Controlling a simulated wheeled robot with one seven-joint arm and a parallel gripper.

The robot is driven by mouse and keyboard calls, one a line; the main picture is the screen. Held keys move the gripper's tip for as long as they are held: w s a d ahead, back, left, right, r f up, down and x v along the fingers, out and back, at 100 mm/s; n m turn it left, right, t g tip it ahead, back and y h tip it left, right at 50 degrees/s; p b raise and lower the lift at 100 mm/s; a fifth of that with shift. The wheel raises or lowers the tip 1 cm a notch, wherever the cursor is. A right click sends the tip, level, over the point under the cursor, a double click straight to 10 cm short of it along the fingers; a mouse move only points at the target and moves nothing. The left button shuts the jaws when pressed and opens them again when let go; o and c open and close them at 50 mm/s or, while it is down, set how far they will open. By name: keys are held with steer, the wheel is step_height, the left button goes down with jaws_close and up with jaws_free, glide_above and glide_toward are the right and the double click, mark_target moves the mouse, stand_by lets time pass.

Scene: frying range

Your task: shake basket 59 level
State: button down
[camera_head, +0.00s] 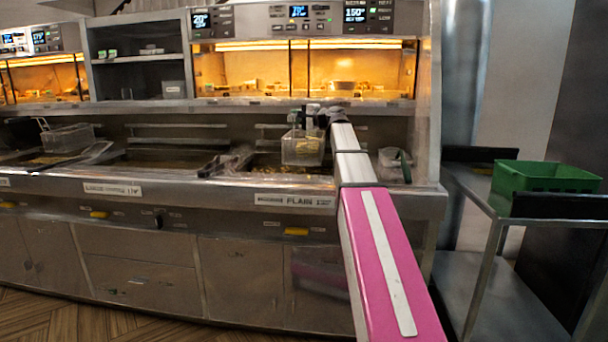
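A small wire basket (302,149) with pale yellow food in it hangs above the fryer vat labelled PLAIN (262,171). It looks roughly level, and I cannot read a number on it. My gripper (308,117) is at the end of my outstretched arm, just above the basket's top edge. The fingers are small and dark, partly hidden by the arm's end, so I cannot make out whether they are closed on the handle.
Another wire basket (68,138) stands at the left of the fryer. A dark-handled tool (212,166) lies at the vat's left side. A lit warming shelf (262,70) is behind. A green crate (545,178) sits on a metal cart (490,200) at right.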

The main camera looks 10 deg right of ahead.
steer(key=s, duration=0.1)
steer(key=s+a, duration=0.1)
steer(key=s, duration=0.3)
steer(key=shift+a, duration=0.35)
steer(key=w, duration=0.1)
steer(key=w+d, duration=0.1)
steer(key=w, duration=0.2)
steer(key=shift+w+d+r, duration=0.2)
steer(key=shift+w+d, duration=0.05)
steer(key=shift+w, duration=0.15)
steer(key=shift+s+f, duration=0.1)
steer(key=shift+f, duration=0.05)
steer(key=shift+s, duration=0.1)
